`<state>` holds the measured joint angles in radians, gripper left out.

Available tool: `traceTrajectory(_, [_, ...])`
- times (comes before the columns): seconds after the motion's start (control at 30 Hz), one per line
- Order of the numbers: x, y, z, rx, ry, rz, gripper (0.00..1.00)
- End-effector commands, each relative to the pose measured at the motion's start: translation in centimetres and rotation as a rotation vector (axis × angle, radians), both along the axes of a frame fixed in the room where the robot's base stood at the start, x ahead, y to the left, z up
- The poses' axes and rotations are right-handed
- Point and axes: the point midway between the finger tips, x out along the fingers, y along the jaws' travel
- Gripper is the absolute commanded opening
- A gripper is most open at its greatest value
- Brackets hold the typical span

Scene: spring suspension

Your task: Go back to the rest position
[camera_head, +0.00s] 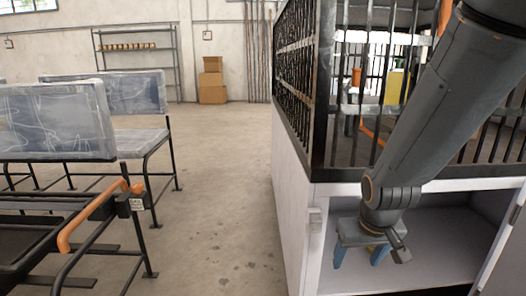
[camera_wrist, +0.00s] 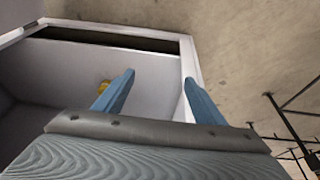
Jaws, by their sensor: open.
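My gripper (camera_head: 357,256) is at the front of the white cabinet (camera_head: 296,213), in front of its open compartment (camera_head: 440,245). Its two blue fingers stand apart with nothing between them. In the wrist view my gripper (camera_wrist: 158,92) also shows spread open, over the cabinet's white edge (camera_wrist: 188,62). My dark arm comes down from the upper right in the head view.
Black metal bars (camera_head: 298,70) enclose the cabinet's top. Benches with clear-wrapped backs (camera_head: 55,122) and a black frame with an orange handle (camera_head: 88,218) stand at the left. Cardboard boxes (camera_head: 212,82) and a shelf (camera_head: 138,50) are at the back wall. The concrete floor (camera_head: 220,190) between is clear.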

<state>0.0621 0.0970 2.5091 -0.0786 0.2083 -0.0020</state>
Motion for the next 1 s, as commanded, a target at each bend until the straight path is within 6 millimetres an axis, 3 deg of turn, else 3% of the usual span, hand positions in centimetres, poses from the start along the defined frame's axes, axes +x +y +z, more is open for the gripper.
traceTrajectory(0.2, [-5.2,3.3,1.3,0.044,0.1,-0.007,0.64])
traceTrajectory(0.37, [-6.0,6.8,3.0,0.05,0.114,0.072,0.64])
traceTrajectory(0.57, [-8.3,11.5,5.3,0.063,0.145,0.18,0.64])
traceTrajectory(0.8, [-13.4,18.0,8.9,0.079,0.198,0.356,0.64])
traceTrajectory(1.0, [-16.9,20.9,10.7,0.087,0.233,0.454,0.64])
